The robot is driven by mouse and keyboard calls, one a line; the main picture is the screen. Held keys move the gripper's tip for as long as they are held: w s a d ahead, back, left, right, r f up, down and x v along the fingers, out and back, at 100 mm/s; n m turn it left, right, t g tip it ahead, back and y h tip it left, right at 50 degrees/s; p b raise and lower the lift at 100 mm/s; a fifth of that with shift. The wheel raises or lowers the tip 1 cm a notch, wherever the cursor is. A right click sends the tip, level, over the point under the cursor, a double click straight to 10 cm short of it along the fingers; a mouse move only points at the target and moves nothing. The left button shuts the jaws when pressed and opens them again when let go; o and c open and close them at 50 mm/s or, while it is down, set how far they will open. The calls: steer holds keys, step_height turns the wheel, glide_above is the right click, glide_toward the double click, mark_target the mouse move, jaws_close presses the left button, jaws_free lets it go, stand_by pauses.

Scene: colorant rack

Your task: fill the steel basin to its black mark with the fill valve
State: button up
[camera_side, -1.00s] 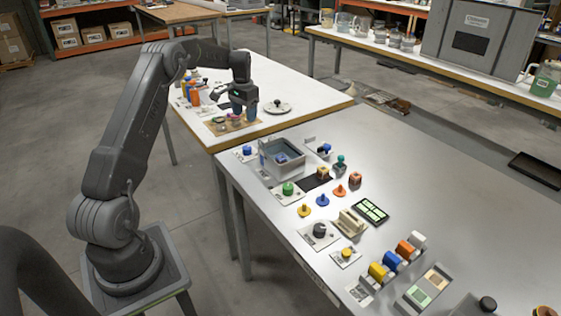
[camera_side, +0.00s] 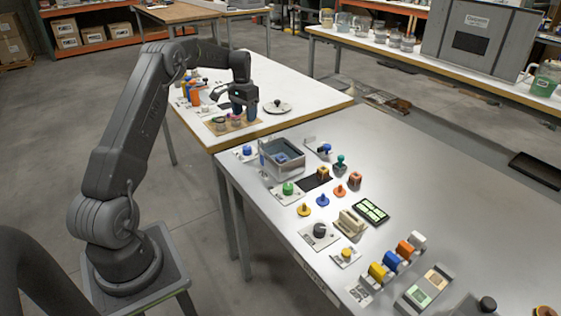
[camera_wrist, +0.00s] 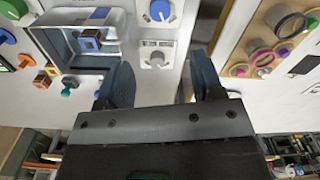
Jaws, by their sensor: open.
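The steel basin (camera_side: 283,158) stands on the near grey table, at its far left corner. It also shows at the upper left of the wrist view (camera_wrist: 113,54), with a small blue-topped block (camera_wrist: 90,40) inside. I cannot make out its black mark or water level. A blue knob (camera_side: 247,151) on a white plate is left of the basin; the wrist view shows a blue knob (camera_wrist: 160,10) beside it. No readable label tells me which control is the fill valve. My gripper (camera_side: 244,112) is open and empty above the white table, away from the basin; its blue fingers (camera_wrist: 162,82) are spread.
A green knob (camera_side: 288,188) and a blue-handled fitting (camera_side: 325,148) sit near the basin. A tan tray (camera_side: 215,127) with round rings lies under my gripper. Several coloured knobs and blocks fill the grey table's left side. Its right side is mostly clear.

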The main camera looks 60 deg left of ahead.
mark_target(247, 147)
step_height(247, 147, down, 14)
steer(key=shift+r, duration=0.25)
stand_by(0.5)
steer(key=shift+c, duration=0.3)
steer(key=c, duration=0.9)
steer(key=shift+o, duration=0.2)
steer(key=shift+n, duration=2.1)
steer(key=o, duration=0.9)
